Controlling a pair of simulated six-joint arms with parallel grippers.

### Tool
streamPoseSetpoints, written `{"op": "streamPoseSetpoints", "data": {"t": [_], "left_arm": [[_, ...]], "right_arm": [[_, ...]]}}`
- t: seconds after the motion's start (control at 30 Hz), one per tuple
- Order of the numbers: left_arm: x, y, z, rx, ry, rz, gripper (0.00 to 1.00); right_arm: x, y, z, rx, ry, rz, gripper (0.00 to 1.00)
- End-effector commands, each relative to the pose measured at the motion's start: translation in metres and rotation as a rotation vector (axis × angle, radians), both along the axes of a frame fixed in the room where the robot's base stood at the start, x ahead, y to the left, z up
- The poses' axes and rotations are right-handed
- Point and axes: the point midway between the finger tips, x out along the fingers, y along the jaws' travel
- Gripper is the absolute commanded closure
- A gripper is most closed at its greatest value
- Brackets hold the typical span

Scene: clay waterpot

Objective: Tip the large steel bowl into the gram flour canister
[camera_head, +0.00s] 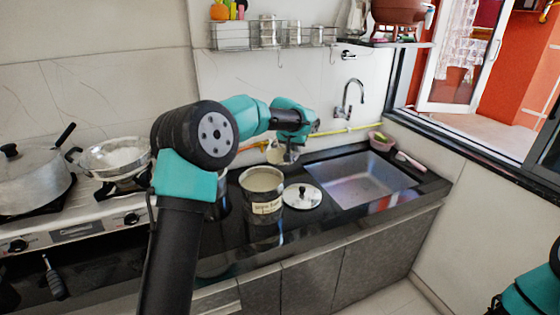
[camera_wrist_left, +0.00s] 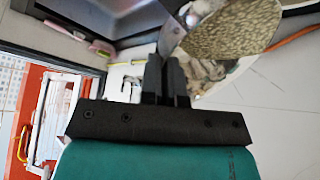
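The gram flour canister (camera_head: 267,208) stands open and upright on the dark counter, with pale tan contents inside. Its lid (camera_head: 302,196) lies flat to its right. My left gripper (camera_head: 291,146) is above and behind the canister. In the left wrist view its fingers (camera_wrist_left: 167,62) are close together at the edge of the shiny steel bowl (camera_wrist_left: 212,70), which holds speckled tan contents (camera_wrist_left: 238,27). The bowl is partly hidden by the arm in the head view and partly cut off in the wrist view. My right gripper is out of view.
A sink (camera_head: 362,182) with a tap (camera_head: 350,98) lies to the right, with a pink basket (camera_head: 381,141) behind it. A stove with a steel pan (camera_head: 115,158) and a lidded pot (camera_head: 32,180) is at left. A wall rack (camera_head: 272,36) hangs above.

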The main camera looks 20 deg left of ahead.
Motion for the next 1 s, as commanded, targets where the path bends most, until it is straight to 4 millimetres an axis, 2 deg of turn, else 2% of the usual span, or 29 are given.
{"op": "streamPoseSetpoints", "data": {"t": [0.4, 1.0], "left_arm": [[-0.0061, 0.0061, 0.0035, -0.069, -0.075, 0.0, 1.0], [-0.0064, 0.0061, 0.0039, -0.072, -0.08, 0.0, 1.0]], "right_arm": [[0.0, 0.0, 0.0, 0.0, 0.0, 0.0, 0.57], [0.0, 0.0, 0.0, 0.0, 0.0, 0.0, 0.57]]}}
